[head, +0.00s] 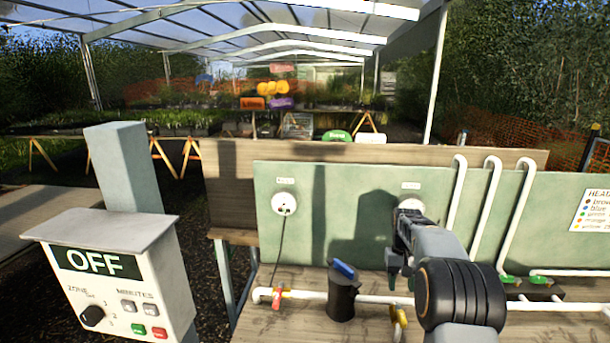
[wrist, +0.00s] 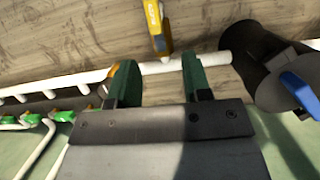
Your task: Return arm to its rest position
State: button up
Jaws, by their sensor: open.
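My arm reaches in from the lower right of the head view, in front of the green panel (head: 330,215). My gripper (head: 394,270) points down there, near the bench and partly hidden by my own wrist. In the wrist view my gripper (wrist: 160,80) shows two green fingers set apart, with nothing held between them. A white pipe (wrist: 185,63) and a yellow valve handle (wrist: 156,25) lie beyond the fingertips. I cannot tell whether a finger touches the pipe. The yellow handle also shows in the head view (head: 400,317).
A black canister with a blue handle (head: 342,297) stands left of my gripper. A red valve (head: 277,297) is farther left on the pipe. White upright pipes (head: 487,210) rise at right. A control box (head: 120,275) reading OFF stands at lower left. Two round sockets are on the panel.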

jog(key=s+a+r+t, duration=0.2)
jog(key=s+a, duration=0.2)
jog(key=s, duration=0.4)
jog(key=s+a+r+n+t, duration=0.1)
jog(key=s+a+r+t, duration=0.2)
jog(key=s, duration=0.5)
jog(key=s+a+r+t, duration=0.2)
jog(key=s+a+r, duration=0.1)
jog(key=s, duration=0.6)
jog(key=shift+a+n+t, duration=0.3)
jog(key=shift+a+n, duration=0.1)
jog(key=shift+a, duration=0.45)
